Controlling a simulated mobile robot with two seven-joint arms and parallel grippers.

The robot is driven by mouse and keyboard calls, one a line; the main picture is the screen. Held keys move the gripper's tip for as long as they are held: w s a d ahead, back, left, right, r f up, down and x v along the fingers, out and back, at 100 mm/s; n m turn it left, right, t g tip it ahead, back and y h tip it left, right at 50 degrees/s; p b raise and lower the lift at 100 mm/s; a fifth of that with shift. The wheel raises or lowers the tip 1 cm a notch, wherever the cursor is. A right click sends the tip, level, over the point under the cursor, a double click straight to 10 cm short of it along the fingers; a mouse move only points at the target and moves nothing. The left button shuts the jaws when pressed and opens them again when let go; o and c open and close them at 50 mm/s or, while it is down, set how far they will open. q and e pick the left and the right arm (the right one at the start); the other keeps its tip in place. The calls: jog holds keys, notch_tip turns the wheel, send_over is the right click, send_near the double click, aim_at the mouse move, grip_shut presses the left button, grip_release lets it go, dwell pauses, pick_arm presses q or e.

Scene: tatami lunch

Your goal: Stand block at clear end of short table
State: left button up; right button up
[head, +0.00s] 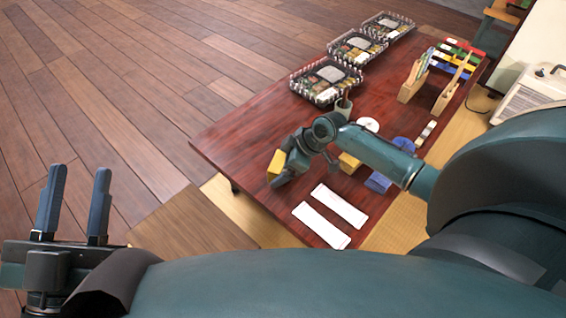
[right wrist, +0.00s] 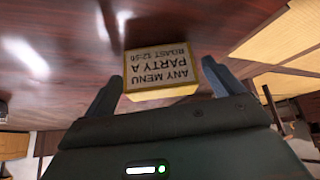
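A yellow block (head: 276,165) is at the near left part of the dark red table (head: 240,126). The block's underside contact with the table is not clear. My left gripper (head: 73,200) is open and empty at the left, away from the table.
Two white strips (head: 328,215) lie at the near end. Another yellow block (head: 349,163), a blue block (head: 377,183) and a cup (head: 344,106) are near my right forearm. Several lunch boxes (head: 326,80) line the far left edge. Wooden racks (head: 455,85) stand farther right.

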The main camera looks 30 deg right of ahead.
jog(key=shift+o, duration=0.4)
jog(key=shift+r, duration=0.2)
pick_arm(q)
jog(key=f+n+g+y+p, duration=0.1)
jog(key=p, duration=0.1)
jog(key=s+f+n+y+p, duration=0.1)
jog(key=f+p, duration=0.1)
jog(key=p, duration=0.1)
jog(key=shift+f+g+y+p, duration=0.2)
jog(key=shift+g+y+p, duration=0.1)
jog(key=shift+g+y, duration=0.1)
pick_arm(e)
jog(key=v, duration=1.2)
